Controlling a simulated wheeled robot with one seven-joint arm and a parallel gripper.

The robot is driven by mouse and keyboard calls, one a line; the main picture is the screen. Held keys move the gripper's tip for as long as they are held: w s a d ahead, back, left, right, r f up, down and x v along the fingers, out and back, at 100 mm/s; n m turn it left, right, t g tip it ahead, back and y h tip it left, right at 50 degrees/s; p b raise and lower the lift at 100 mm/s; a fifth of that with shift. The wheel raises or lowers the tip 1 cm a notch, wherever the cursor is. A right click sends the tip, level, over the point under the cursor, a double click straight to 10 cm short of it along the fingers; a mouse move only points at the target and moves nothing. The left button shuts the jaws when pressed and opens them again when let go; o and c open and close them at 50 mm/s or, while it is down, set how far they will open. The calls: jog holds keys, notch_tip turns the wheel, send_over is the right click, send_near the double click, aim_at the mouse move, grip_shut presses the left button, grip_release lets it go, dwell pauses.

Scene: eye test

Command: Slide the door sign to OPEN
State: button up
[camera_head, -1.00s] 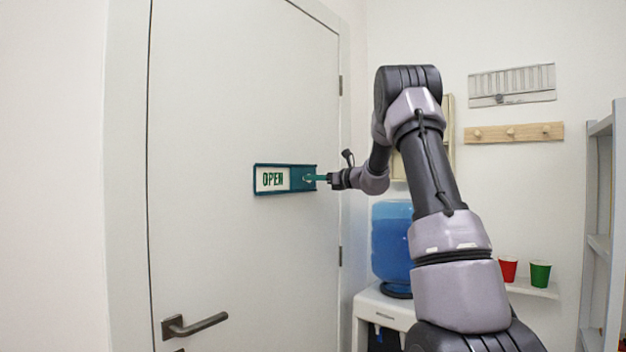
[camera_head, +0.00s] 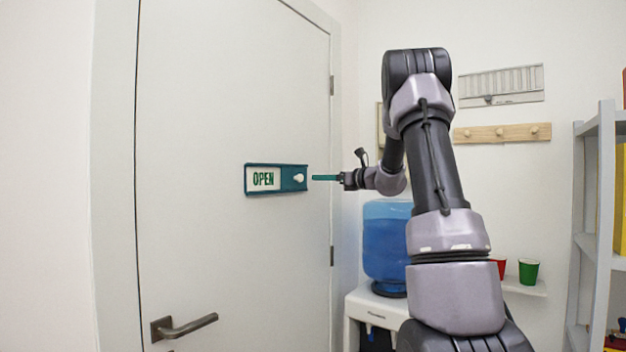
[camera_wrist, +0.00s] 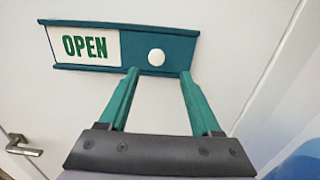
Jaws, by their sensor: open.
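The door sign (camera_head: 289,190) is a teal holder fixed on the white door, with its white panel (camera_head: 263,179) reading OPEN in green at the left. A white round knob (camera_head: 299,178) sits on the teal slider at the right. The sign also shows in the wrist view (camera_wrist: 178,48), with its knob (camera_wrist: 156,57) in full sight.
A door handle (camera_head: 185,326) is at the lower left of the door (camera_head: 230,100). A water dispenser with a blue bottle (camera_head: 385,245) stands right of the door. A wooden peg rail (camera_head: 502,133), cups (camera_head: 528,271) and a grey shelf (camera_head: 590,190) are further right.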

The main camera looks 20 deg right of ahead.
jog(key=shift+v, duration=1.55)
jog(key=s+a+n+g+h, duration=0.1)
jog(key=s+a+n+g, duration=0.6)
jog(key=s+a+n, duration=0.8)
jog(key=s+f+n+h, duration=0.2)
jog(key=s+n, duration=0.1)
jog(key=s, duration=0.5)
jog(key=s+d+f+n+h, duration=0.1)
jog(key=s+f+n+h, duration=0.2)
jog(key=s, duration=0.5)
jog(key=s+f+n+h, duration=0.2)
jog(key=s+n, duration=0.1)
jog(key=s, duration=0.5)
jog(key=shift+s+f+n+h, duration=0.3)
jog(key=shift+s+n, duration=0.05)
jog(key=shift+n, duration=0.05)
jog(key=shift+d, duration=0.15)
